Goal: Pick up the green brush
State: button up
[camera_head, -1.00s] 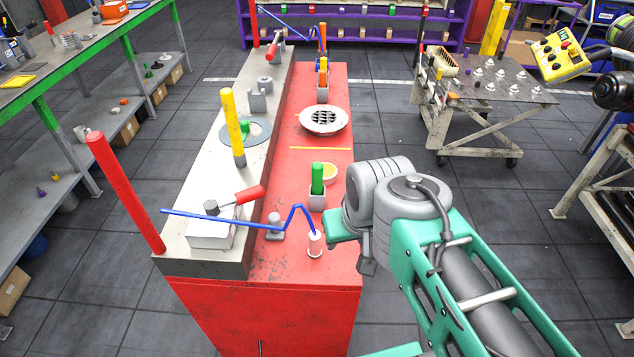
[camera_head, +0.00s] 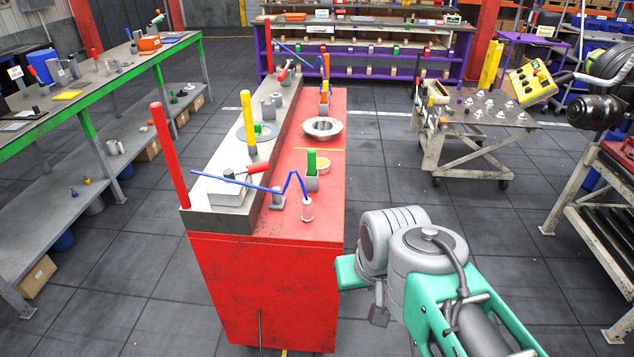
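A thick green upright handle (camera_head: 311,159), which looks like the green brush, stands in a small grey holder (camera_head: 311,183) on the red bench top (camera_head: 328,220). Its lower end is hidden inside the holder. A shorter green piece (camera_head: 257,129) shows farther back, beside the yellow post. My arm reaches in from the lower right, to the right of the bench. At its end a small grey part, perhaps of my gripper (camera_head: 379,314), shows below the grey joint, off the bench's right side and nearer me than the green handle. Its fingers are not clear, and I see nothing held.
A wheeled cart (camera_head: 470,130) stands at right. Floor between is clear.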

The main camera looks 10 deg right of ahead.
aim_at(311, 152)
jog(key=z, duration=0.4)
jog(key=i, duration=1.2)
jog(key=u, duration=1.05)
